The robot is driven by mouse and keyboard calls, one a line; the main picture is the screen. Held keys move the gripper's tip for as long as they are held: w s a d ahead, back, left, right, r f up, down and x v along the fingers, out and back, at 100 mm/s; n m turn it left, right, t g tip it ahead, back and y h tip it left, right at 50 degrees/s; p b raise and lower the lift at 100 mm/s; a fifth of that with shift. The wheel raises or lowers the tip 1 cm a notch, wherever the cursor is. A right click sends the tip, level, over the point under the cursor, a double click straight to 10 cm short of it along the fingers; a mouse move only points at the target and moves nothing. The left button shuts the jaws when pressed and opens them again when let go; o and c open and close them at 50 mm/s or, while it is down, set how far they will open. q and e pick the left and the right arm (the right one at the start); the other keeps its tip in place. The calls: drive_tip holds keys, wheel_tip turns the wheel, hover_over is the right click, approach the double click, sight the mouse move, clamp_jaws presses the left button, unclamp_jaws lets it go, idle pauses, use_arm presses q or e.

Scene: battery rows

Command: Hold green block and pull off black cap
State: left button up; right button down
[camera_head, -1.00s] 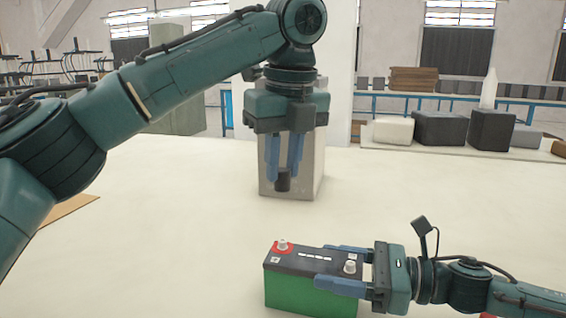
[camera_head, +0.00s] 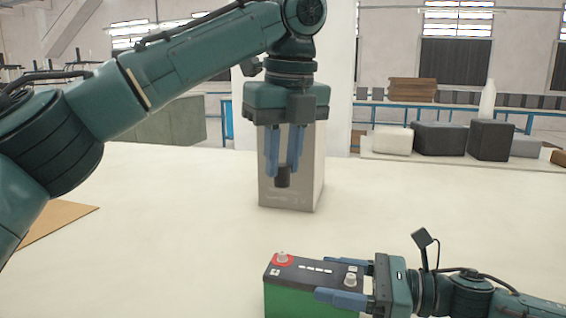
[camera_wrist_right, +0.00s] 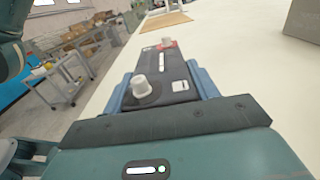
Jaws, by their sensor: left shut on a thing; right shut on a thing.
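The green block (camera_head: 300,300) is a battery with a dark top, at the bottom of the head view. A red ring surrounds its left terminal, and a pale terminal stands at its right. My right gripper (camera_head: 345,280) is shut on its right end, with blue fingers along both long sides. The dark battery top (camera_wrist_right: 165,80) also shows between the fingers in the right wrist view. My left gripper (camera_head: 284,172) points down above the table, shut on the small black cap (camera_head: 282,181). The cap is apart from the battery, up and behind it in the head view.
A grey box (camera_head: 308,190) stands on the pale table (camera_head: 420,210) behind my left gripper. Several grey and black blocks sit on a far bench (camera_head: 480,162). A brown sheet (camera_head: 60,222) lies at the table's left. The table's middle right is clear.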

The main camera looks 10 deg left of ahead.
sight(281, 164)
use_arm(q)
drive_tip(key=shift+r, duration=1.5)
use_arm(e)
drive_tip(key=shift+c, duration=1.8)
unclamp_jaws()
drive_tip(key=d, duration=0.3)
drive_tip(key=s+d, duration=0.1)
drive_tip(key=d, duration=0.7)
drive_tip(key=shift+s, duration=0.35)
drive_tip(key=shift+s+d, duration=0.1)
drive_tip(key=shift+d, duration=0.35)
